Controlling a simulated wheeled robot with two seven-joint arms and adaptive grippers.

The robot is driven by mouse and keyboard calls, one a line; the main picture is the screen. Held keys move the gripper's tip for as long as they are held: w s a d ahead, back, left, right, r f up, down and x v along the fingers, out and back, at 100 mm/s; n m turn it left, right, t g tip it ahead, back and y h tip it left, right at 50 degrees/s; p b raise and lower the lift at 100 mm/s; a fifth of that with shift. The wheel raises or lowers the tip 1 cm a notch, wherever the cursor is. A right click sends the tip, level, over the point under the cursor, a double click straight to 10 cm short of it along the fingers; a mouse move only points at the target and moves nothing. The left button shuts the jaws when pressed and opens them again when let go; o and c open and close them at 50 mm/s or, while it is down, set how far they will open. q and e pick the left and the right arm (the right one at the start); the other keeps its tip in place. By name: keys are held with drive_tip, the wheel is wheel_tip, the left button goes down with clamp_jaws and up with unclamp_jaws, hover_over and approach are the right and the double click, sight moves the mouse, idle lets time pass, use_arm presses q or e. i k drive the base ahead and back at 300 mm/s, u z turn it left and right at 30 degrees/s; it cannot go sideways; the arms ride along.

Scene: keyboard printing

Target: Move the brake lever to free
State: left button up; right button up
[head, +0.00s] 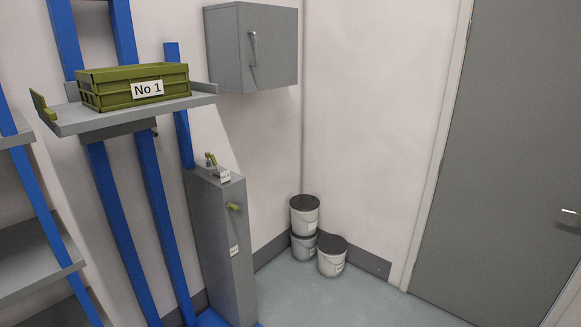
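A grey control pillar (221,245) stands left of the middle, at the foot of the blue lift frame. Small olive-green levers (213,159) stick up from its top, beside a small white label (225,176). Another olive-green handle (234,206) sticks out from the pillar's upper front face. A second white label (234,250) is lower on that face. The label text is too small to read, so I cannot tell which of these is the brake lever or how it is set. Neither of my grippers is in view.
A grey lift platform (190,101) carries a green crate (120,86) marked "No 1". Blue posts (158,215) stand left of the pillar. A grey wall cabinet (250,48) hangs above. Buckets (331,258) stand in the corner. The floor (340,300) before the grey door (500,170) is clear.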

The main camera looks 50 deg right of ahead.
sight(212, 156)
drive_tip(key=u, duration=0.2)
drive_tip(key=k, duration=0.3)
drive_tip(key=z, duration=1.45)
drive_tip(key=i, duration=1)
drive_tip(key=z, duration=0.1)
